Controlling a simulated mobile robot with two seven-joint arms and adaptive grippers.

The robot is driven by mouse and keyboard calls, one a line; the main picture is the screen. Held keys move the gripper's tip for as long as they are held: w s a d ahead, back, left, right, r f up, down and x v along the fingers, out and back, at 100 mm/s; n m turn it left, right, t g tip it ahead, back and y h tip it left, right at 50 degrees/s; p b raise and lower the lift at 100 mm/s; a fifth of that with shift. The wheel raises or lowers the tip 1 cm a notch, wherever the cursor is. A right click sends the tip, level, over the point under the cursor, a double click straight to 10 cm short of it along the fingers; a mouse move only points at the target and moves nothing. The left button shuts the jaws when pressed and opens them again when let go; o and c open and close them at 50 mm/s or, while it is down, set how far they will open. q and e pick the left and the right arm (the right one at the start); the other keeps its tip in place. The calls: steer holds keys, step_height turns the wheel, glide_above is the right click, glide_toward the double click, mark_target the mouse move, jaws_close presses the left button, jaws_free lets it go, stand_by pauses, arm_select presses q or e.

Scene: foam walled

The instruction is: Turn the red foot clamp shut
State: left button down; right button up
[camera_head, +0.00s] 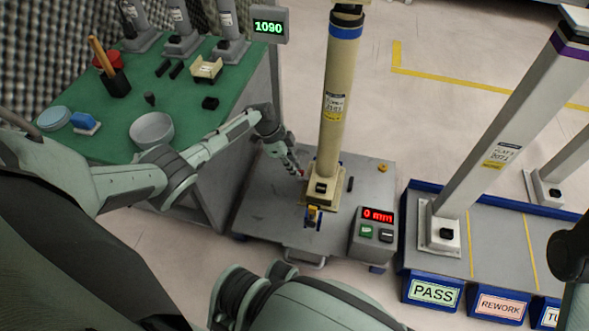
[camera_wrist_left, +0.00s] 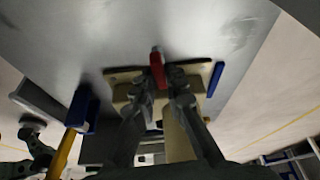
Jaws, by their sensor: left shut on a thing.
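The red foot clamp (camera_head: 300,172) is a small red handle at the left side of the beige post's foot; the gripper hides most of it in the head view. In the left wrist view the red handle (camera_wrist_left: 157,68) stands out clearly between the fingertips. My left gripper (camera_head: 293,165) is shut on it, reaching in from the left; its dark fingers also show in the left wrist view (camera_wrist_left: 162,82). The beige post (camera_head: 337,100), with a blue band, stands upright on a grey platform (camera_head: 262,205). My right gripper is not in view.
A yellow-and-blue clamp (camera_head: 313,216) is at the post's front. A box reading 0 mm (camera_head: 374,232) sits at the platform's right front. A green workbench (camera_head: 105,135) with a bowl (camera_head: 151,130) is left; a grey post (camera_head: 490,140) stands in the PASS rack (camera_head: 445,265) right.

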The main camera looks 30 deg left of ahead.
arm_select(q)
steer(key=shift+m, duration=0.6)
steer(key=shift+g, duration=0.3)
steer(key=c, duration=1.6)
jaws_free()
steer(key=shift+o, duration=0.2)
steer(key=shift+a+r, duration=0.1)
steer(key=v, duration=0.7)
steer(key=shift+a, duration=0.1)
